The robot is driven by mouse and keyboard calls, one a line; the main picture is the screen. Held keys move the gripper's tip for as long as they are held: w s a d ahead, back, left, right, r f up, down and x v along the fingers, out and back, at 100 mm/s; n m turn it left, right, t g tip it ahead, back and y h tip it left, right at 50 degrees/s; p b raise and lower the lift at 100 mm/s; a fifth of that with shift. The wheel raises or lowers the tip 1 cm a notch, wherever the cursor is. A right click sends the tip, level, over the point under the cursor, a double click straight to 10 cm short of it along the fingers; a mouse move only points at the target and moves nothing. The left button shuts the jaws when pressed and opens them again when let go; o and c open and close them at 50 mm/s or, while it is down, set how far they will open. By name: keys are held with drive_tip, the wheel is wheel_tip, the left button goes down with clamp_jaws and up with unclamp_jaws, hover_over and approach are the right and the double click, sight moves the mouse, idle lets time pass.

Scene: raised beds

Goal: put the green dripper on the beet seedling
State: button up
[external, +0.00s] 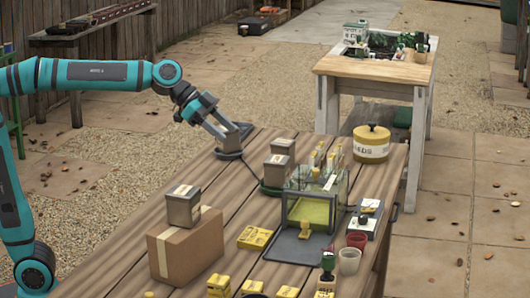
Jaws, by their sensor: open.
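A small upright item with a dark green top (328,262) stands near the front right of the wooden table; it may be the green dripper, but it is too small to be sure. I cannot pick out the beet seedling; no label is readable enough to name it. My gripper (232,148) is at the far left part of the table, pointing down to the right, low over the tabletop. It is open, with nothing seen between its fingers. It is well apart from the green-topped item.
A glass tank (318,198) with a yellow inside stands right of centre, a grey tray (295,250) before it. A cardboard box (186,245) with a grey box (184,206) on top stands at left. A yellow tin (371,145) and red cup (356,241) are at right.

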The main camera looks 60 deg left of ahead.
drive_tip(key=s+a+r+n+t+y, duration=0.2)
drive_tip(key=s+a+n+t, duration=0.3)
drive_tip(key=s+a, duration=0.7)
drive_tip(key=s+a+r+n+t+y, duration=0.1)
drive_tip(key=s+a+n+t+y, duration=0.4)
drive_tip(key=s+a, duration=0.6)
drive_tip(key=s, duration=0.2)
drive_tip(key=shift+s+a+r, duration=0.35)
drive_tip(key=shift+r, duration=0.05)
